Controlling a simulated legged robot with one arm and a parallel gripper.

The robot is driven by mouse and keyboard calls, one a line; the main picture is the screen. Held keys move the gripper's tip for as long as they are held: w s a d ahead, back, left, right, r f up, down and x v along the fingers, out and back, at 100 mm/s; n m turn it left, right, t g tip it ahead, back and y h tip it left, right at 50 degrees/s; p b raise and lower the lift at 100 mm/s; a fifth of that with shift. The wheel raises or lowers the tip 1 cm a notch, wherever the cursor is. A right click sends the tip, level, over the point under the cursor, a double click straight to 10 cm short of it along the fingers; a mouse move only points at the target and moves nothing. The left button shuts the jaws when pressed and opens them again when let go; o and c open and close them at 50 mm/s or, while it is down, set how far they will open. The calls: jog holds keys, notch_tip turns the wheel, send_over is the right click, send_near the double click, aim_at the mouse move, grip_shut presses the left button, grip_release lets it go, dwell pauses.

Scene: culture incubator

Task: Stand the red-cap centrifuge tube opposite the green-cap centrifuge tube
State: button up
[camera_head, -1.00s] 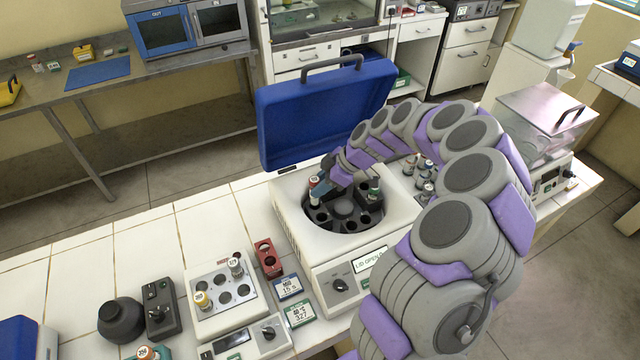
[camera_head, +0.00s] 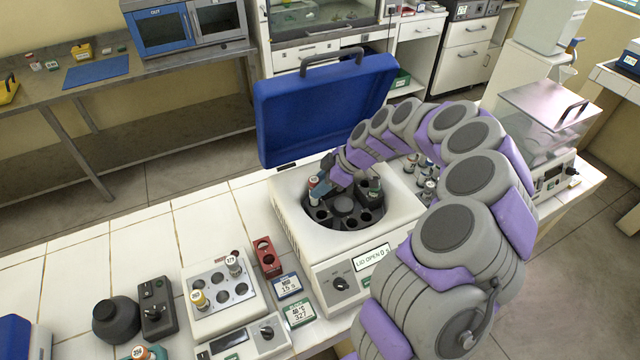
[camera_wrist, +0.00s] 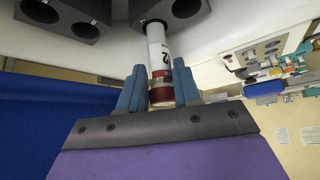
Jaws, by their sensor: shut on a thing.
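The red-cap tube (camera_wrist: 160,72) is between the two blue fingers of my gripper (camera_wrist: 160,88) in the wrist view, held at its red cap. Its far end meets a hole of the dark rotor; how deep it sits is hidden. In the head view the tube (camera_head: 314,188) stands upright at the left side of the rotor (camera_head: 343,206) of the open centrifuge (camera_head: 290,205). My gripper (camera_head: 322,180) is beside its top. The green-cap tube (camera_head: 375,187) stands in the rotor's right side, across from it.
The blue centrifuge lid (camera_head: 325,105) is raised behind the rotor. Several tubes stand right of the centrifuge, partly behind my arm. A white heater block (camera_head: 225,292) and a red rack (camera_head: 267,257) stand on the left. Bare tiles (camera_head: 150,240) lie at back left.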

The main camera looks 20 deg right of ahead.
aim_at(317, 180)
jog(key=shift+f+b, duration=0.35)
jog(key=shift+f, duration=0.1)
jog(key=shift+f, duration=0.1)
jog(key=shift+f+b, duration=1.65)
jog(key=shift+f, duration=0.1)
jog(key=o, duration=1.1)
jog(key=shift+o, duration=0.5)
jog(key=shift+o, duration=1.1)
jog(key=shift+r, duration=0.15)
jog(key=shift+r+p, duration=0.4)
jog(key=shift+r, duration=3.3)
